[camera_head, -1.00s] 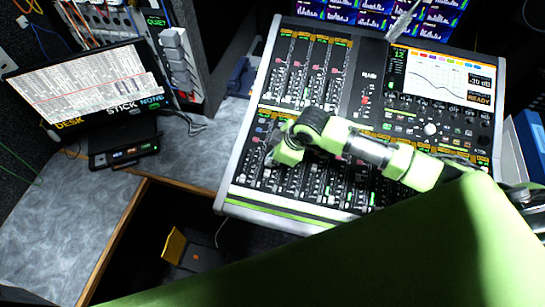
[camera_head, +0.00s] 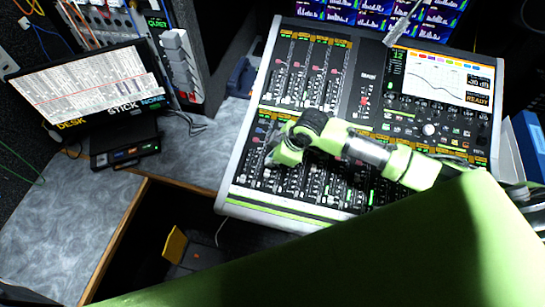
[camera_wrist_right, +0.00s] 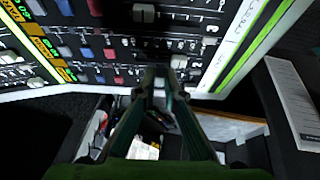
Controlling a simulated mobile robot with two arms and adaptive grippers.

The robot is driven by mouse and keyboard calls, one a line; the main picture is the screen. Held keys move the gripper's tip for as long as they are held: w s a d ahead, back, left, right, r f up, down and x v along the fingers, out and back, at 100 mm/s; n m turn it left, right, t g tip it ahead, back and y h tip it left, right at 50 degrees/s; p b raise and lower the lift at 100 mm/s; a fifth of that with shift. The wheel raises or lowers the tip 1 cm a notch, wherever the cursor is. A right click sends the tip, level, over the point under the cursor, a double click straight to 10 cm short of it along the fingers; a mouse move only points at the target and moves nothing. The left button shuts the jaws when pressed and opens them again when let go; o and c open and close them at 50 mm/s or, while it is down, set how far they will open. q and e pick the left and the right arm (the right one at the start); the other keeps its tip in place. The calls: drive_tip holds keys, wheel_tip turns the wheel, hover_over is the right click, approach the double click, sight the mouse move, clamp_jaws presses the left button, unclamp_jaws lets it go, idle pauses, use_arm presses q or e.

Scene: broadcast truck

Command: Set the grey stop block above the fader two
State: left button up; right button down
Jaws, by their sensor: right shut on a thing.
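The mixing console (camera_head: 352,112) stands in the middle to right of the head view. My right gripper (camera_head: 272,162) is low over its lower-left fader bank. In the wrist view the right gripper (camera_wrist_right: 161,82) is shut on a small pale grey piece (camera_wrist_right: 160,74), seemingly the grey stop block, mostly hidden between the fingertips. Light fader caps show in the wrist view, one (camera_wrist_right: 143,12) beyond the tips and one (camera_wrist_right: 180,62) just right of them. I cannot tell which is fader two. Whether the held piece touches the panel is unclear. My left gripper is not in view.
A monitor (camera_head: 90,82) and a small black box (camera_head: 125,150) stand on the grey desk (camera_head: 50,215) at left. A rack (camera_head: 180,60) rises behind them. A blue-edged box (camera_head: 530,140) is right of the console. A dark gap lies between desk and console.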

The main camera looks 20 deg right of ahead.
drive_tip(key=shift+w+d+f+b, duration=0.1)
drive_tip(key=shift+f+b, duration=0.35)
drive_tip(key=shift+f, duration=0.4)
drive_tip(key=shift+w+d+f+b, duration=0.1)
drive_tip(key=shift+f+b, duration=0.3)
drive_tip(key=shift+f, duration=0.45)
drive_tip(key=c, duration=2)
unclamp_jaws()
drive_tip(key=shift+c, duration=0.2)
drive_tip(key=v, duration=1.2)
drive_tip(key=shift+f, duration=0.1)
